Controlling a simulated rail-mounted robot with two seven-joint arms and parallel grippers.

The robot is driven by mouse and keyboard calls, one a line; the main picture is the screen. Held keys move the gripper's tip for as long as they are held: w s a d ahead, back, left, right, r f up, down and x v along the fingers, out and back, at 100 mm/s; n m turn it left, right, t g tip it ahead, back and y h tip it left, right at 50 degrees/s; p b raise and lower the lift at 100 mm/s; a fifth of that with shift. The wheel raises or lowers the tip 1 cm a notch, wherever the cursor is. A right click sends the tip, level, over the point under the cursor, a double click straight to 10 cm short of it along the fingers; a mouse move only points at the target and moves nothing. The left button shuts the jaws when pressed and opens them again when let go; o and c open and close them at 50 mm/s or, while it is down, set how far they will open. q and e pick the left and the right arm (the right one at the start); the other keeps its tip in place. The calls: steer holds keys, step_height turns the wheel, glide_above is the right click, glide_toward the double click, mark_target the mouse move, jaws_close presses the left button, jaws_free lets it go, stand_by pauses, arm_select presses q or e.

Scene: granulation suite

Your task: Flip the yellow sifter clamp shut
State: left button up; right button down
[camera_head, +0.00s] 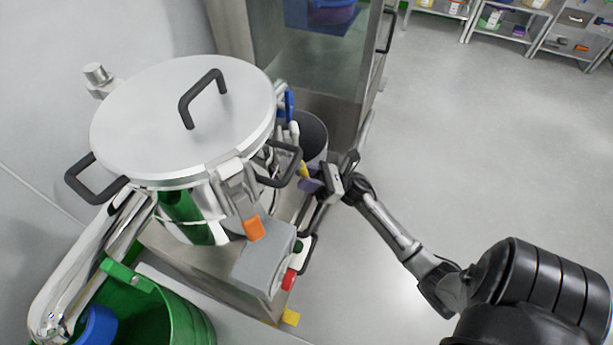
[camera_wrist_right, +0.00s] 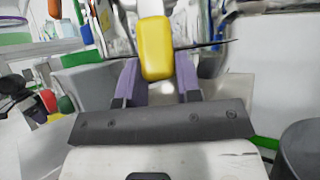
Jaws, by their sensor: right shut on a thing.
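The yellow sifter clamp (camera_wrist_right: 156,48) shows in the right wrist view as a rounded yellow grip on a pale lever. In the head view only a small yellow piece of it (camera_head: 303,168) shows beside the sifter's side handle. My right gripper (camera_head: 314,184) is at the right side of the sifter. Its purple fingers (camera_wrist_right: 156,85) are on both sides of the yellow grip, shut on it. The sifter (camera_head: 180,115) is a steel drum with a round lid and black handles. The clamp's latch end is hidden. My left gripper is not in view.
An orange clamp (camera_head: 254,228) hangs on the drum's front and a blue one (camera_head: 289,105) is at the back right. A grey control box (camera_head: 264,258) with a red button (camera_head: 289,279) sits below. A green bin (camera_head: 165,310) stands front left. Open floor lies right.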

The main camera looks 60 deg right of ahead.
mark_target(305, 167)
steer(key=c, duration=0.8)
jaws_free()
steer(key=shift+a, duration=0.1)
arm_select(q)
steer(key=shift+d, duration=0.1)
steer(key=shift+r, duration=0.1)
arm_select(e)
steer(key=shift+r, duration=0.15)
arm_select(q)
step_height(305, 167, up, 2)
steer(key=p, duration=0.2)
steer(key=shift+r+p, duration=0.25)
steer(key=shift+p, duration=0.15)
arm_select(e)
step_height(305, 167, up, 4)
steer(key=shift+f, duration=0.1)
arm_select(q)
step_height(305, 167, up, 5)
steer(key=p, duration=0.4)
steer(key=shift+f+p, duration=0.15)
steer(key=shift+p, duration=0.15)
arm_select(e)
steer(key=s+d+r, duration=0.3)
steer(key=s+r, duration=0.4)
steer(key=s, duration=0.4)
steer(key=shift+d, duration=0.3)
